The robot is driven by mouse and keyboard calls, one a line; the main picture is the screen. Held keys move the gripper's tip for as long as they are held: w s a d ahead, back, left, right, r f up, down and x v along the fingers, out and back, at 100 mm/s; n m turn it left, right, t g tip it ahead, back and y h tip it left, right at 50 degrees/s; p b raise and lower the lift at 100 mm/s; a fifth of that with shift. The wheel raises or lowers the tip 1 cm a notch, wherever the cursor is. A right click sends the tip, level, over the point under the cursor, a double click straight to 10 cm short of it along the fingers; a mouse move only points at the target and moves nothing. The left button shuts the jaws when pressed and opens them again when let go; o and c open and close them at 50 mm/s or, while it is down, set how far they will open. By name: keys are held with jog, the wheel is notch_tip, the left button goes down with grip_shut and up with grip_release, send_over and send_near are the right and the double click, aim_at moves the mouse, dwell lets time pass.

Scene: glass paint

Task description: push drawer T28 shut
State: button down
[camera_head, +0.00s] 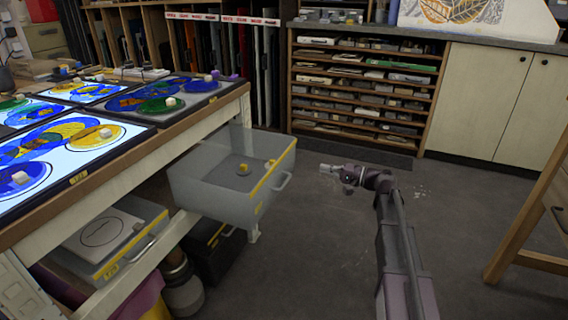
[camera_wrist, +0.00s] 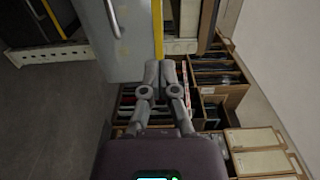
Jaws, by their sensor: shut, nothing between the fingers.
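A grey, see-through drawer (camera_head: 215,198) stands pulled out from under the worktable in the head view. It has a yellow strip along its front top edge and a bar handle (camera_head: 283,181). I cannot read a T28 label on it. Two small yellow pieces lie inside it. My gripper (camera_head: 327,169) is shut and empty, in the air to the right of the drawer front and apart from it. In the wrist view, my shut fingertips (camera_wrist: 167,66) appear beside a grey panel with a handle and yellow edge, likely the drawer front (camera_wrist: 98,58).
A lower drawer (camera_head: 125,258) holding a white box also shows under the table (camera_head: 190,120). A dark bin (camera_head: 217,255) stands below the open drawer. Shelves (camera_head: 360,88) and a cabinet (camera_head: 490,95) line the back. A wooden frame stands at right.

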aim_at(280, 158)
jog(key=shift+a, duration=0.1)
jog(key=x, duration=1.4)
dwell(0.4)
jog(key=shift+w, duration=0.1)
